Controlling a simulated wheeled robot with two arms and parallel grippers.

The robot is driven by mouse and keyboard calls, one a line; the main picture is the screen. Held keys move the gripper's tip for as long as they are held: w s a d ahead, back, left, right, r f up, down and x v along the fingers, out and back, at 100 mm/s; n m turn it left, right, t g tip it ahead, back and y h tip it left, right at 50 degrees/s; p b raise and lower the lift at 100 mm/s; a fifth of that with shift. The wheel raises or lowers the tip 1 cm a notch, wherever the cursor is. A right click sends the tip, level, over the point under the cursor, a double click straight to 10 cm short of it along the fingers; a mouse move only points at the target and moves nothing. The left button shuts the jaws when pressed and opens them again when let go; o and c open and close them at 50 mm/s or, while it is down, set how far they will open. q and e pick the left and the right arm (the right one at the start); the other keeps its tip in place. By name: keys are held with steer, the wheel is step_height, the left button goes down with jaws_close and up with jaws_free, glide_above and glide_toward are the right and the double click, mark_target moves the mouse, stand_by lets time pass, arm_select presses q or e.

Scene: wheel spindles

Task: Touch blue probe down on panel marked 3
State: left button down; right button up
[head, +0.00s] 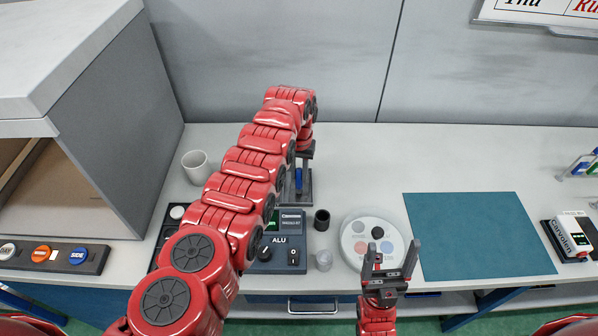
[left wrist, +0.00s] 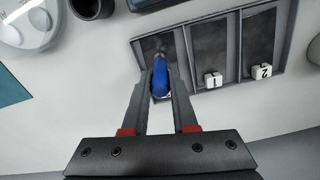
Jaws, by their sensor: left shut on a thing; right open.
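My left gripper (head: 305,150) is shut on the blue probe (head: 298,178), which also shows between the fingers in the left wrist view (left wrist: 160,78). The probe points down over the end compartment of a grey tray with dark panels (head: 306,192). In the left wrist view, the tray (left wrist: 245,50) has two neighbouring panels with white cubes marked 1 (left wrist: 213,80) and 2 (left wrist: 264,71). No number is visible on the panel under the probe. I cannot tell whether its tip touches. My right gripper (head: 390,264) is open and empty, near the round palette.
My left arm hides much of the tray. A white mug (head: 196,168) is left. A teal mat (head: 478,235) lies bare at right.

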arm_select(q)
steer(key=shift+f+b, duration=0.55)
stand_by(1.4)
steer(key=shift+r, duration=0.1)
step_height(320, 180, up, 2)
steer(key=shift+p, duration=1)
steer(key=shift+r+p, duration=0.85)
steer(key=shift+r, duration=1.6)
